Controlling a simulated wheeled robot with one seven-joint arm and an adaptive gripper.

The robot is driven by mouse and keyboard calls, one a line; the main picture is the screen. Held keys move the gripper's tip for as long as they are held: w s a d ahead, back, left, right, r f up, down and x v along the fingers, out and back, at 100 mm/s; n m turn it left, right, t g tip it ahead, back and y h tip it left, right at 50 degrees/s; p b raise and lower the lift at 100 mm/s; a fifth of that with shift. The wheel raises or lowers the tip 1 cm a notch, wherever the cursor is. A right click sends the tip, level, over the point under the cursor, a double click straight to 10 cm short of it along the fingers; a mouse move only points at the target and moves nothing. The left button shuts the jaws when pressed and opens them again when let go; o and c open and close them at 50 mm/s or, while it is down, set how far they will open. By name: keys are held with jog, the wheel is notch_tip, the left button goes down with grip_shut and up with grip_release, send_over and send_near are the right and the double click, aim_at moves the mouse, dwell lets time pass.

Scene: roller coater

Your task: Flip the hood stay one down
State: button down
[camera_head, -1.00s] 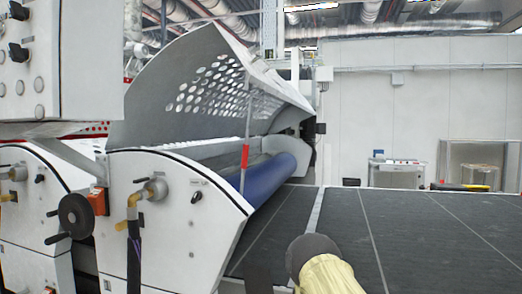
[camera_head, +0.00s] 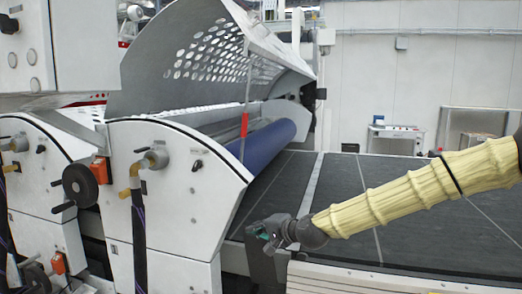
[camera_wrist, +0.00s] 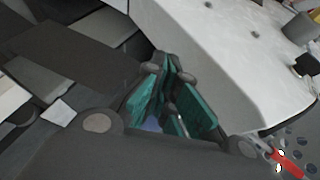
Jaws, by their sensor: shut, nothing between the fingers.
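The hood stay (camera_head: 246,95) is a thin upright rod with a red sleeve. It runs from the perforated hood (camera_head: 205,55) down beside the blue roller (camera_head: 262,145), and the hood is raised. My gripper (camera_head: 258,232) is in front of and below the stay, right of the white side panel (camera_head: 180,190), apart from the stay. Its teal finger pads show in the wrist view (camera_wrist: 172,85), shut and empty. A small red piece (camera_wrist: 287,163) lies at the lower right of the wrist view; I cannot tell whether it is the stay's sleeve.
A dark conveyor belt (camera_head: 335,190) extends right. Its pale front edge (camera_head: 380,280) lies below my arm. There is open space above the belt.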

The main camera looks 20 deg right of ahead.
aim_at(247, 121)
jog(key=d+r+m+t, duration=0.1)
jog(key=d+r, duration=0.3)
jog(key=r, duration=0.6)
jog(key=d+r+m+t, duration=0.1)
jog(key=d+r, duration=0.3)
jog(key=r, duration=0.7)
jog(key=d+r+m+t+y, duration=0.1)
jog(key=d+r+t, duration=0.2)
jog(key=r, duration=0.7)
jog(key=shift+w+d+r+p, duration=0.2)
jog(key=shift+d+p, duration=0.2)
jog(key=shift+d, duration=0.2)
jog(key=a+p+x, duration=0.1)
jog(key=p+x, duration=0.1)
jog(key=x, duration=0.4)
jog(key=s+a+p+x, duration=0.1)
jog(key=p+x, duration=0.2)
jog(key=x, duration=0.3)
jog(key=shift+w+a+r, duration=0.3)
jog(key=shift+w+a, duration=0.05)
jog(key=shift+a, duration=0.1)
jog(key=shift+d, duration=0.1)
